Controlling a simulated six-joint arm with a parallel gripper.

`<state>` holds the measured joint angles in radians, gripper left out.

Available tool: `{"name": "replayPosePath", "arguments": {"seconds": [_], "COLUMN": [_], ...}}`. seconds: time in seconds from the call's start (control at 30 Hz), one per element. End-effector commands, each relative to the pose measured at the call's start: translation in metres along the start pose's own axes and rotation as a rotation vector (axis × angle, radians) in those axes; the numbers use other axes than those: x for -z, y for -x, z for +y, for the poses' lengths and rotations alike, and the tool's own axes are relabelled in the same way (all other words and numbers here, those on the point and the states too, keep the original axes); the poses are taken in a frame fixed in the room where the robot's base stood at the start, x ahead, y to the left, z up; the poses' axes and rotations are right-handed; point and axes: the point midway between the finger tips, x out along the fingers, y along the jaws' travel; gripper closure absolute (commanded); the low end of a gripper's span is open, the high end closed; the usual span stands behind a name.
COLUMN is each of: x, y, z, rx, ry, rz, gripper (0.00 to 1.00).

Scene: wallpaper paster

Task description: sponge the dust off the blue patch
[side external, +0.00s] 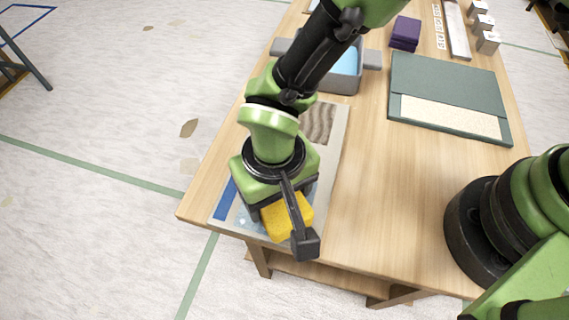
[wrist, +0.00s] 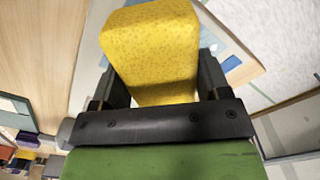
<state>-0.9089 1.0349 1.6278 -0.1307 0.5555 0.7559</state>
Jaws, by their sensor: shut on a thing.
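A yellow sponge (side external: 287,215) is held between the fingers of my gripper (side external: 280,206), low over the near end of a pale board on the table. In the wrist view the sponge (wrist: 152,52) fills the space between both fingers of my gripper (wrist: 155,85). The blue patch (side external: 243,217) shows only in part beside my gripper, with a few pale specks on it. The sponge and gripper hide the rest. I cannot tell whether the sponge touches the patch.
A grey tub (side external: 345,84) with blue liquid stands beyond my arm. A dark green folder (side external: 447,82) with a speckled sheet lies to the right. Purple cloths (side external: 405,32) are stacked at the back. Bare wood (side external: 365,205) lies right of the board; the table's front edge is close.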

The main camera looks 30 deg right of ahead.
Motion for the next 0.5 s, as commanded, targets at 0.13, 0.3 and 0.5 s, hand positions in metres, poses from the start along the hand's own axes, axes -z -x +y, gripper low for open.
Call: {"name": "replayPosePath", "arguments": {"seconds": [0.13,0.3,0.5], "x": [-0.018,-0.038,-0.058], "y": [-0.001,-0.001,0.002], "z": [-0.018,-0.037,-0.058], "rx": [0.000,0.000,0.002], "ry": [0.004,0.004,0.002], "rz": [-0.001,-0.001,0.001], "gripper": [0.59,0.59,0.59]}}
